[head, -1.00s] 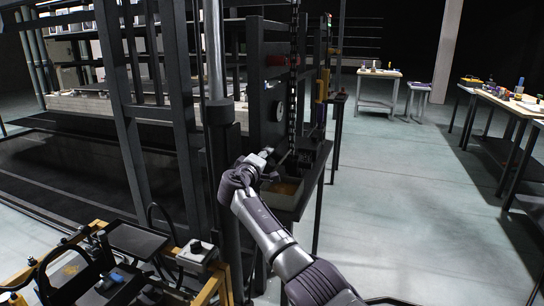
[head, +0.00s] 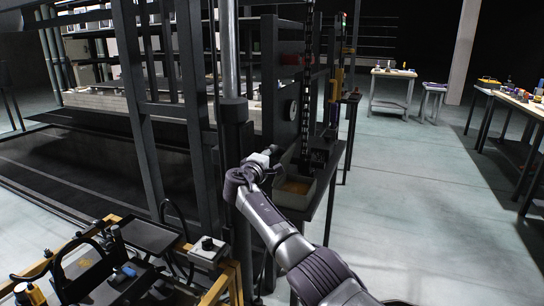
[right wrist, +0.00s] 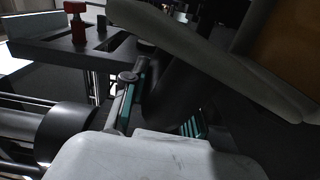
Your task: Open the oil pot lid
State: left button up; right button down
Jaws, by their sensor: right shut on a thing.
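A grey open-topped box (head: 302,199) with an amber-brown inside sits on a dark ledge right of the post; it looks like the oil pot. In the right wrist view, a pale grey curved rim (right wrist: 210,45) and an amber surface fill the upper right. My right gripper (head: 267,154) is just left of and above the box in the head view. In the right wrist view its teal-padded fingers (right wrist: 165,108) are shut on a dark, rounded part (right wrist: 173,88). I cannot tell whether this part belongs to the lid. My left gripper is out of view.
A dark vertical post (head: 234,170) stands close left of my right gripper. A hanging chain (head: 306,90) is behind the box. A yellow-framed cart (head: 120,262) is at the lower left. Open floor (head: 420,180) lies to the right, with tables beyond.

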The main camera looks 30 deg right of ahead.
jog(key=c, duration=0.9)
grip_release()
jog(key=shift+w+a, duration=0.1)
jog(key=shift+a, duration=0.05)
jog(key=v, duration=1.2)
jog(key=shift+f, duration=0.1)
